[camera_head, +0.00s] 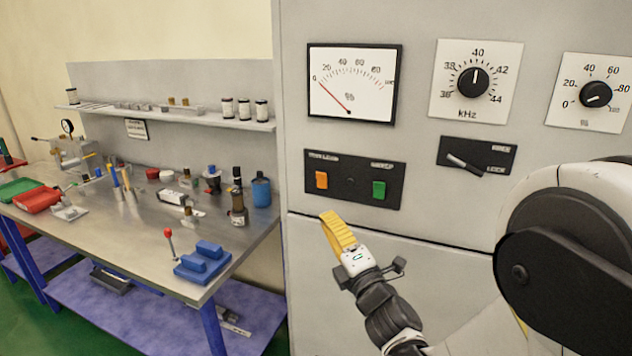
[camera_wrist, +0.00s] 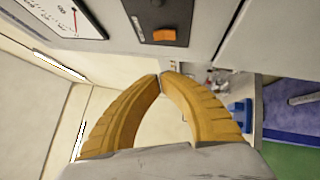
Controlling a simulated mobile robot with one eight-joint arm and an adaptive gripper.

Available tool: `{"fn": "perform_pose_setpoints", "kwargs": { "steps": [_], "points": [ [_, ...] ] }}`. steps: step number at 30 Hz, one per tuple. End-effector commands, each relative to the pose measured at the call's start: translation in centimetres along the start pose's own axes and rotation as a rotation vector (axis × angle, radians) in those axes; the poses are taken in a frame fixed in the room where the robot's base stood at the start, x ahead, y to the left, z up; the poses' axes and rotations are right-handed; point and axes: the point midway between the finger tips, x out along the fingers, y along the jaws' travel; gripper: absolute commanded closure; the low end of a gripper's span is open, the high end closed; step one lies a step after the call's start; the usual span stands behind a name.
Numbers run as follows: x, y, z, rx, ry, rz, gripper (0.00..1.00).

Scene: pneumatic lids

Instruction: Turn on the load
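A dark switch panel (camera_head: 352,192) on the grey cabinet carries an orange switch (camera_head: 321,180) at left and a green switch (camera_head: 379,190) at right, with a small round part between them. The small labels above the switches are too blurred to read surely. My gripper (camera_head: 328,214) has yellow fingers and is just below the orange switch in the head view, apart from it in the picture. In the wrist view its fingertips (camera_wrist: 162,77) meet with nothing between them, and the orange switch (camera_wrist: 164,35) shows beyond them. The green switch is not visible there.
Above the panel is a needle meter (camera_head: 352,85) reading near 0. To the right are a kHz dial (camera_head: 474,82), a percent dial (camera_head: 597,94) and a lever switch (camera_head: 477,158) pointing toward LOCK. A cluttered workbench (camera_head: 130,225) stands at left.

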Motion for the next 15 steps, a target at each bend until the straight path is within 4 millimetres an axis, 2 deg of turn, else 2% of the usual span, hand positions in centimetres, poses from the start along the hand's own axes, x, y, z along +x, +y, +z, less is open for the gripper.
{"fn": "perform_pose_setpoints", "kwargs": {
  "steps": [4,7,15],
  "points": [
    [0.7,0.0,0.0,0.001,0.0,-0.001,1.0],
    [1.9,-0.1,0.0,0.002,-0.001,-0.001,1.0],
    [7.6,-0.1,0.0,0.003,0.0,0.0,1.0]
  ]
}}
